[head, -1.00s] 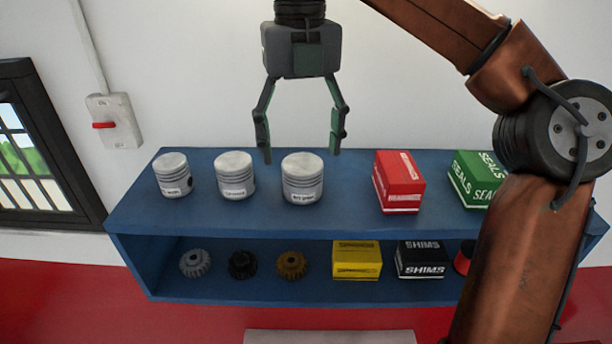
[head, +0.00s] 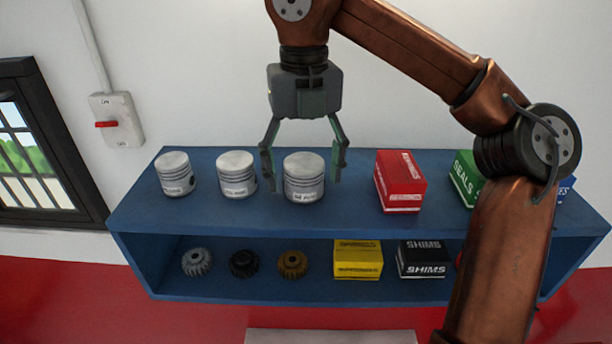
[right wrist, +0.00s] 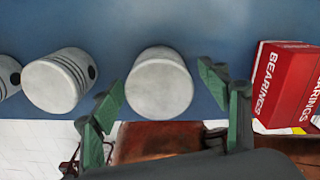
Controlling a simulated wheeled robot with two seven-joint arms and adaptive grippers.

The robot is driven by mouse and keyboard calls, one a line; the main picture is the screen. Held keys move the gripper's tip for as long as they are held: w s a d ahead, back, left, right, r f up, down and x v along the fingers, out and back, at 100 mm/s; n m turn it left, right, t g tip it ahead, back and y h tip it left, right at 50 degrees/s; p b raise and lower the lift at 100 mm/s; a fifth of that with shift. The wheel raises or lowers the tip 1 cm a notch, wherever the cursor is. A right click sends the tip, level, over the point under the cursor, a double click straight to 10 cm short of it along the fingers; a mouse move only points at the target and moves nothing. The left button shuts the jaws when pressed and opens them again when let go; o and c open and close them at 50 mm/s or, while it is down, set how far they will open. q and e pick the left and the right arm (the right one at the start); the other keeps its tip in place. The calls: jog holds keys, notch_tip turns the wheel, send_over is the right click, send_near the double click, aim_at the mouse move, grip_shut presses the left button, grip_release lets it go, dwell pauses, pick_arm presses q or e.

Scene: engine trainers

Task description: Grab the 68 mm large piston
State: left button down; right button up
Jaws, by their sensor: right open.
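Three pale ringed pistons stand upright on top of the blue shelf. The largest, the 68 mm piston (head: 304,178), is the rightmost of the row, with a small white label on its front too blurred to read surely. My right gripper (head: 303,182) is open and points down, with one finger on each side of this piston. In the right wrist view the large piston (right wrist: 160,84) shows its flat top between the spread fingers (right wrist: 161,92). I cannot tell whether either finger touches it. My left gripper is out of view.
The middle piston (head: 237,174) is close to the left finger, and the smallest piston (head: 175,174) stands farther left. A red bearings box (head: 400,182) is to the right. The blue shelf (head: 345,221) has gears and boxes in its lower bay. A white wall is behind.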

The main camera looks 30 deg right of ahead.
jog(key=shift+c, duration=0.4)
jog(key=c, duration=1.5)
